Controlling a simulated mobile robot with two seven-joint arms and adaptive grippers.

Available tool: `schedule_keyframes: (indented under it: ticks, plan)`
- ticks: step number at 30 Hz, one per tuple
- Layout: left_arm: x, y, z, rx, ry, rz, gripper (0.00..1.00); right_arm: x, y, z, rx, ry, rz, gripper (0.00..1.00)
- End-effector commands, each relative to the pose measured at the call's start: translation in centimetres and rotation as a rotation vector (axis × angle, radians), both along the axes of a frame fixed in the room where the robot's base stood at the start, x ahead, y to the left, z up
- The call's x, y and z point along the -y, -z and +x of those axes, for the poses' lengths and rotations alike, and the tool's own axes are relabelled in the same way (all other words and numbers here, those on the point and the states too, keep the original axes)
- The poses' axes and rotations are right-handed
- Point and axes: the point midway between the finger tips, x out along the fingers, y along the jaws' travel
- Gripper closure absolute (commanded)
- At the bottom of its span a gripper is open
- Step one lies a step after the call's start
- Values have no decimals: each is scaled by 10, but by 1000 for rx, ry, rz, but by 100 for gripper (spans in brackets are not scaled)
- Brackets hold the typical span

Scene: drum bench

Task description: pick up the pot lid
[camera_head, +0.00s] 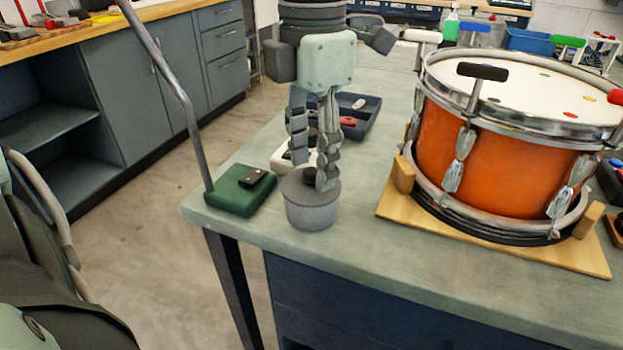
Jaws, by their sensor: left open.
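A small grey round pot (312,214) stands upright near the front left corner of the bench. Its grey lid (296,188) lies flat on top. My left gripper (313,170) points straight down over the lid, its two segmented fingers apart. The right-hand finger reaches down to the lid's top, and the other ends a little higher at the back left. The fingers hide much of the lid's middle, so I cannot tell whether they touch a knob. My right gripper is not in view.
A green block with a grey pole (232,198) stands just left of the pot. A dark tray (368,118) and a white item (282,160) sit behind. An orange drum (490,150) on a wooden board (398,216) fills the right. Bench between pot and board is clear.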

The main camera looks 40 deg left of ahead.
Motion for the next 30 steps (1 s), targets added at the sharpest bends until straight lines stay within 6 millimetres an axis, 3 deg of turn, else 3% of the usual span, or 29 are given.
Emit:
schedule_keyframes:
  ticks: [3,10,21,30]
  plan:
    - [0,10,0,-1,1,-1,56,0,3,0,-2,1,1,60]
    - [0,11,0,2,0,-1,56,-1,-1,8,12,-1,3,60]
    - [0,11,0,1,0,0,100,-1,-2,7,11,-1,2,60]
    - [0,8,0,2,0,0,100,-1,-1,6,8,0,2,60]
